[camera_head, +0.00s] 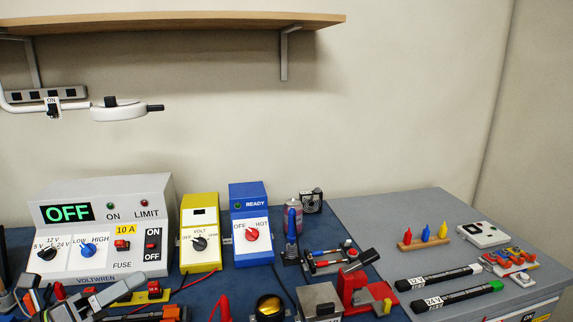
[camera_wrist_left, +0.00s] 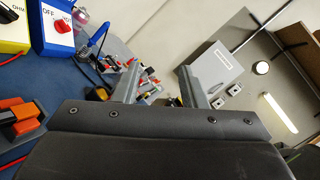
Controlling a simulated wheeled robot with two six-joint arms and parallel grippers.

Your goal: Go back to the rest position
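My left gripper (camera_head: 92,289) is low at the left of the head view, in front of the grey power supply, and partly cut off by the lower edge. In the left wrist view its two grey fingers (camera_wrist_left: 158,85) stand wide apart with nothing held between them. The wrist is tilted, so that view looks across the bench and up to the wall and ceiling. My right gripper does not show in either view.
The power supply (camera_head: 105,232), yellow meter (camera_head: 199,230) and blue iron station (camera_head: 250,222) stand along the back. Tools and stands crowd the blue mat's front. The grey surface (camera_head: 385,225) at right has clear room. A wooden shelf (camera_head: 180,22) hangs above.

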